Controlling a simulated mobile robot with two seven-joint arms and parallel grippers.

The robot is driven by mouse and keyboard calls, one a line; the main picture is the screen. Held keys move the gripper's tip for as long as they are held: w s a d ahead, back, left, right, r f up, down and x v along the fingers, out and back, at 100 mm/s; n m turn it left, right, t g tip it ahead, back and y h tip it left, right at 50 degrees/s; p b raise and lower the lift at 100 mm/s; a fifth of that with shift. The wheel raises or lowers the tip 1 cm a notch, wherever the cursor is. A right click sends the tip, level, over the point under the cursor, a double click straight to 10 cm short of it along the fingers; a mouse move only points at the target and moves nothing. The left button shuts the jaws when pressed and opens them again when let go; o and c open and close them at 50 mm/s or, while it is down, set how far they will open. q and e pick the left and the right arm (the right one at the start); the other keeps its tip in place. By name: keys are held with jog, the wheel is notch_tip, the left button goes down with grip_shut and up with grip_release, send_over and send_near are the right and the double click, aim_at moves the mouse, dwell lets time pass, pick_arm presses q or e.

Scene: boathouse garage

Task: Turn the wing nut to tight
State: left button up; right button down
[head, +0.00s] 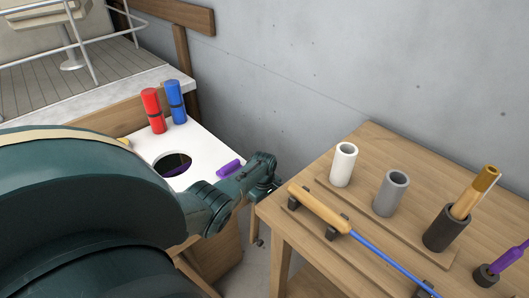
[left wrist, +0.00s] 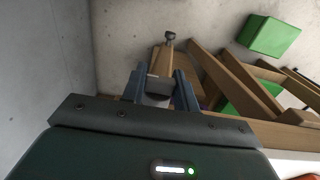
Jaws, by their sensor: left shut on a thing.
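My left gripper (head: 271,188) is low beside the near left corner of the wooden table, partly hidden behind my own arm. In the left wrist view its two blue-grey fingers (left wrist: 160,88) are closed around a small pale grey piece (left wrist: 158,86) in front of a wooden beam. This piece is where the wing nut would be, but its wings and how tight it is cannot be made out. A dark round knob (left wrist: 169,36) stands at the beam's far end. My right gripper is in neither view.
The wooden table (head: 282,215) carries a white cup (head: 343,165), a grey cup (head: 391,193), a dark holder (head: 446,229) and a blue-shafted tool (head: 380,259). A white bench (head: 205,148) holds red (head: 153,111) and blue (head: 175,101) cylinders. A concrete wall stands behind.

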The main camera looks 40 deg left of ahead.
pick_arm(q)
jog(key=shift+f, duration=0.1)
dwell(0.5)
jog(key=o, duration=1)
jog(key=shift+c, duration=0.2)
